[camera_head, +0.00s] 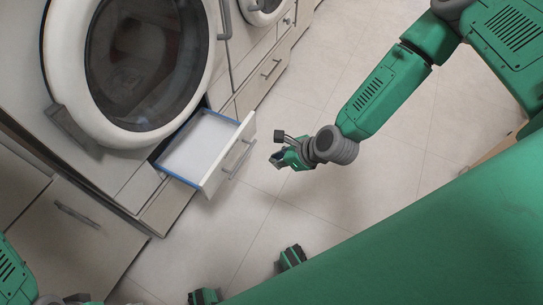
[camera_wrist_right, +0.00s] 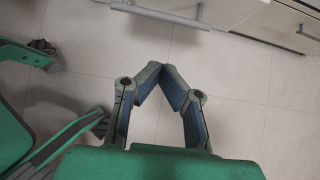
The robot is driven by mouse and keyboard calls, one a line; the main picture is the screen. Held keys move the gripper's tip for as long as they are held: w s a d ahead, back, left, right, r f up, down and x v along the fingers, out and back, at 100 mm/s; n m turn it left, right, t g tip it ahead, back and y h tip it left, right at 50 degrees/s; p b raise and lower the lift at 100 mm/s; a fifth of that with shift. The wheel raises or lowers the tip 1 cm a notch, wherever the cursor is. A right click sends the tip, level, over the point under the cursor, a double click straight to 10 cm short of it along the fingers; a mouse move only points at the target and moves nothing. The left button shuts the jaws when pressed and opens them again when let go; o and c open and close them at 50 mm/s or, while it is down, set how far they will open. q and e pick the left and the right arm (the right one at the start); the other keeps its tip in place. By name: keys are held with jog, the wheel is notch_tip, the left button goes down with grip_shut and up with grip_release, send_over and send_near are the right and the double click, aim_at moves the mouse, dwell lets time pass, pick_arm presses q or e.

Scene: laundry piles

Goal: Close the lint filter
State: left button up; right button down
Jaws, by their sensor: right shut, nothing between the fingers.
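The lint filter (camera_head: 228,158) is a drawer-like tray with a blue rim and a white front. It is pulled out below the round door of a washer or dryer (camera_head: 58,30). Its handle faces the open floor. My right gripper (camera_head: 277,160) is to the right of the drawer front, apart from it. In the right wrist view my right gripper (camera_wrist_right: 166,72) has its fingertips together with nothing between them. My left gripper cannot be made out in the head view.
Closed drawers and cabinets with bar handles (camera_head: 272,68) line the wall to the upper right and lower left. A second round door (camera_head: 262,8) is at the top. The tiled floor (camera_head: 310,215) around my right gripper is clear.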

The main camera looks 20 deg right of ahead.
jog(key=w+a+r+b+x, duration=0.1)
jog(key=b+x, duration=0.2)
jog(key=x, duration=0.7)
jog(key=shift+w+b, duration=0.4)
jog(key=shift+w, duration=0.05)
jog(key=shift+a, duration=0.1)
